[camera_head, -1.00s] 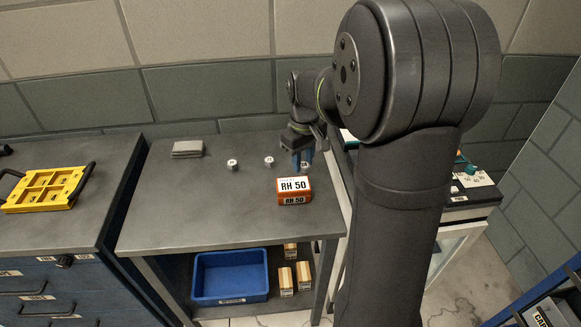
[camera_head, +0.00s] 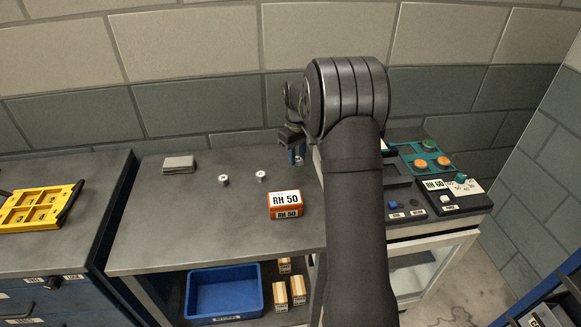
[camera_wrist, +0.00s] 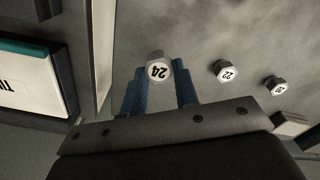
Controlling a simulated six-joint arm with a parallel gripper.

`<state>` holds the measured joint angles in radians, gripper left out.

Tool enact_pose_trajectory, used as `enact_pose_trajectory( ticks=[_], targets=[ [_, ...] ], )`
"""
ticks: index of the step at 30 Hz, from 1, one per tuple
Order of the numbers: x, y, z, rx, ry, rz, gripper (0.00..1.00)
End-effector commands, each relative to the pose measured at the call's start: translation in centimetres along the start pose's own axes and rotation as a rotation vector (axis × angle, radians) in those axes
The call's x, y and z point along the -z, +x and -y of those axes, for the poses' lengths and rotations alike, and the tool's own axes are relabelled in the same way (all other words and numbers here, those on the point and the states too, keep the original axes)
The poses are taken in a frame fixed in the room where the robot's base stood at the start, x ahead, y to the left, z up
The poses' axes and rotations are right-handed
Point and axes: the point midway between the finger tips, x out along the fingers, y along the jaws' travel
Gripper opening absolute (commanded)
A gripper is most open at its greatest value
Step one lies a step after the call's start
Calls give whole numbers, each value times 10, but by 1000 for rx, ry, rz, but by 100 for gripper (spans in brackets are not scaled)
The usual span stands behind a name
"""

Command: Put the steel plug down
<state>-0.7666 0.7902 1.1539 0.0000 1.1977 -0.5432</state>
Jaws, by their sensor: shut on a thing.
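A steel plug with a white round cap marked 24 (camera_wrist: 157,70) is between the two blue fingers of my gripper (camera_wrist: 160,82) in the wrist view. My gripper is shut on it. In the head view my gripper (camera_head: 297,156) is near the back right of the grey bench (camera_head: 200,235), with the plug (camera_head: 299,161) small at its tips. I cannot tell how high the plug is above the bench. Two similar steel plugs stand on the bench to the left, the nearer one (camera_head: 261,175) and the farther one (camera_head: 223,180).
An orange box marked RH 50 (camera_head: 286,205) sits in front of my gripper. A grey block (camera_head: 179,164) lies at the back left. A control unit (camera_head: 440,195) stands right of the bench, partly behind my arm. The bench's left front is clear.

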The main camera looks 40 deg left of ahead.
Motion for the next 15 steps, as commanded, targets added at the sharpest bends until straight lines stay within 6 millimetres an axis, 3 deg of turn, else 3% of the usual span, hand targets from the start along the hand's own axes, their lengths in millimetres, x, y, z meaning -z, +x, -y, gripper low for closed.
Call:
enact_pose_trajectory(
  ticks=[6, 15],
  targets=[
    [19, 13, 10, 0, 0, -1, 3],
    [19, 48, 11, 1, 1, 2, 3]
  ],
)
